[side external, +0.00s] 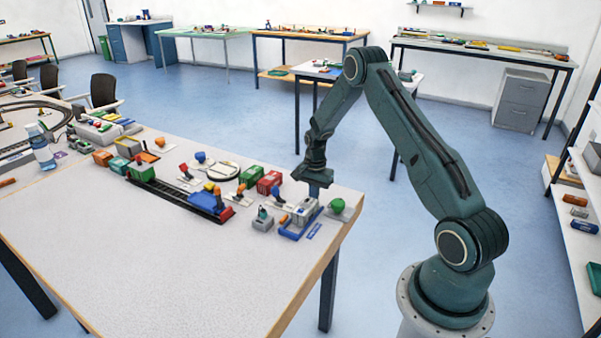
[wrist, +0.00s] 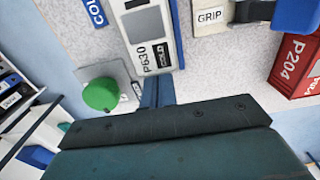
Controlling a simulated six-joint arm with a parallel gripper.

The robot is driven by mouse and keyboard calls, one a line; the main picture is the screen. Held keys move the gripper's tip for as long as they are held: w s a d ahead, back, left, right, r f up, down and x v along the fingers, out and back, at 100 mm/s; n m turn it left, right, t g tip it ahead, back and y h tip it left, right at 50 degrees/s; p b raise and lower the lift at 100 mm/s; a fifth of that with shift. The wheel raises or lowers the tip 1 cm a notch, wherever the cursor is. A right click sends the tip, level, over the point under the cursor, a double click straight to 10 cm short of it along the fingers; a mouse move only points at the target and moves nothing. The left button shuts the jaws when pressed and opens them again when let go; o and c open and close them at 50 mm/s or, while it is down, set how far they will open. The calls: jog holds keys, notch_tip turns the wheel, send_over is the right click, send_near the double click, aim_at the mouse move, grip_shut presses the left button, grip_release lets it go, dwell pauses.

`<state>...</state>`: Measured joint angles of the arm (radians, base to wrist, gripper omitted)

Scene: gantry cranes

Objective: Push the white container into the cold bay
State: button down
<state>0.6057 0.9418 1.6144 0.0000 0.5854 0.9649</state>
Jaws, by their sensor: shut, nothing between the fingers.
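The white container (side external: 304,209) stands near the right end of the table, at the blue cold bay (side external: 290,236). In the wrist view the container (wrist: 153,25) shows "P630" and "COLD" markings, with a blue strip, likely a bay wall, along its right side. A blue "COLD" label (wrist: 95,12) lies to its left. My gripper (side external: 314,191) points down, shut and empty, behind the container in the side view. Its fingertips (wrist: 157,90) are close to the container's near end; I cannot tell whether they touch. The bay's far end is out of the wrist view.
A green dome on a grey base (side external: 337,206) stands close to the container, beside my gripper. A red container (side external: 269,182), a green container (side external: 250,175) and a small grey block (side external: 263,219) stand to the left. The table's front area is clear.

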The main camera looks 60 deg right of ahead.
aim_at(309, 202)
jog(key=shift+a, duration=0.65)
jog(key=shift+a, duration=0.3)
jog(key=shift+a, duration=0.4)
jog(key=shift+a, duration=0.35)
jog(key=shift+a, duration=0.3)
jog(key=shift+a, duration=0.4)
jog(key=shift+d, duration=0.15)
jog(key=shift+d, duration=0.45)
